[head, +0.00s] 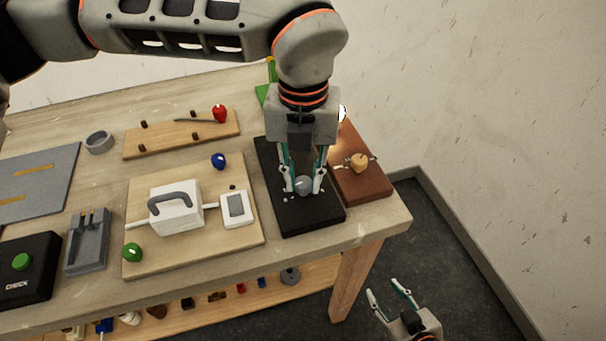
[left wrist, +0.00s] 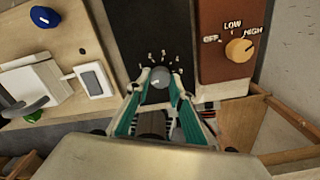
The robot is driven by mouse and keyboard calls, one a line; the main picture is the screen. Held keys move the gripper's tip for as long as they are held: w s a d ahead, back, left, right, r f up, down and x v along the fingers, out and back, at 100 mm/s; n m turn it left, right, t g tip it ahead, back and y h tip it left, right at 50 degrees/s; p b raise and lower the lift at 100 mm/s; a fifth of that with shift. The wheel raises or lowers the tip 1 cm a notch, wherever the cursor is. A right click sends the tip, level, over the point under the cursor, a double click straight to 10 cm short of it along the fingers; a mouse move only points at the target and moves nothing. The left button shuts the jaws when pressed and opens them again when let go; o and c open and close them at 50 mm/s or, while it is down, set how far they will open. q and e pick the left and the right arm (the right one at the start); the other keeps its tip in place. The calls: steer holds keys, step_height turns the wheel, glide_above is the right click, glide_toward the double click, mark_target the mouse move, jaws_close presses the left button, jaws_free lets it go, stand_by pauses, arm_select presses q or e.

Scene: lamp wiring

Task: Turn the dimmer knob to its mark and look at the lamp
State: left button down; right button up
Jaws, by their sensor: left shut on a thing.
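My left gripper (head: 304,184) points down and is shut on a round grey knob (head: 303,188) on a black board (head: 325,217). In the left wrist view both fingertips flank the grey knob (left wrist: 160,78), and several small white marks arc around its far side. A pale line shows on the knob; which mark it meets is too small to tell. A bright bulb-like thing (head: 342,112) shows behind my left gripper, mostly hidden by it, with a warm glow beneath. My right gripper (head: 387,290) is open and empty, off the table at the lower right.
A brown board (head: 375,188) with an orange knob (left wrist: 239,51) labelled OFF, LOW, HIGH stands right of the black board. A wooden board (head: 150,263) with a white handled box (head: 176,213) lies to the left. The table's right edge and a wall are close by.

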mark_target(303, 183)
arm_select(q)
steer(key=shift+r, duration=0.1)
steer(key=c, duration=1.8)
jaws_free()
step_height(303, 183, up, 12)
